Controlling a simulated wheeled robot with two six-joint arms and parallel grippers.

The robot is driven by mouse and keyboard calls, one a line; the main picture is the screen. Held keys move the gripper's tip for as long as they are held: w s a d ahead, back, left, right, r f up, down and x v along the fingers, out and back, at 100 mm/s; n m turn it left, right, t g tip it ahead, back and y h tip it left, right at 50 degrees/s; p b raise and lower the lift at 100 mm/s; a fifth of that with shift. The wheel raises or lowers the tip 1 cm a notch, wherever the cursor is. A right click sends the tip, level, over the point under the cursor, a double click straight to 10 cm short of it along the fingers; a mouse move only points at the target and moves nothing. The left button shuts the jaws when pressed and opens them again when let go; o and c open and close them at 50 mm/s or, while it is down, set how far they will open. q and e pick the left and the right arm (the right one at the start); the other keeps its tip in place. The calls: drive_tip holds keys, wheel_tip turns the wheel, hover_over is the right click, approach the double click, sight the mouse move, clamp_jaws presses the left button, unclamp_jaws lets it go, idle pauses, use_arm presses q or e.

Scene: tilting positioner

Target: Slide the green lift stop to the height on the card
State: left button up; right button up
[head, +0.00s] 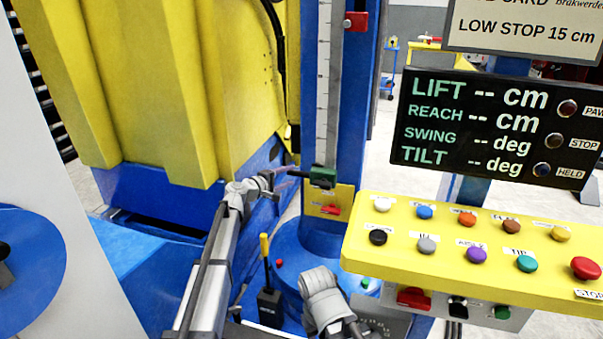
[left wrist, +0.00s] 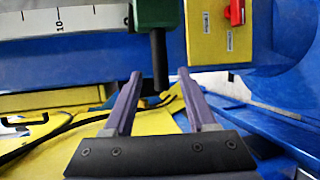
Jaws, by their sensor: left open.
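The green lift stop (head: 322,177) sits low on the white scale strip (head: 324,90) of the blue column, its dark handle (head: 300,173) pointing left. In the left wrist view the green block (left wrist: 155,13) is at the top edge, and its black handle (left wrist: 159,55) reaches down between my fingertips. My left gripper (head: 283,176) is open around the handle's end; a gap shows on both sides in the left wrist view (left wrist: 158,95). The card (head: 525,28) reads "LOW STOP 15 cm"; its top is cut off. My right gripper is not in view.
A red block (head: 356,21) sits higher on the column. A yellow plate with a red switch (head: 331,209) is just below the stop. A yellow button panel (head: 470,255) and a dark display (head: 490,125) showing dashes stand right. A large yellow body (head: 190,90) rises left.

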sight(301, 172)
use_arm(q)
drive_tip(key=b+x, duration=0.1)
drive_tip(key=x, duration=0.6)
drive_tip(key=shift+w+d+f, duration=0.1)
drive_tip(key=shift+w+d, duration=0.1)
drive_tip(key=shift+w, duration=0.05)
drive_tip(key=shift+c, duration=0.4)
clamp_jaws()
idle(0.8)
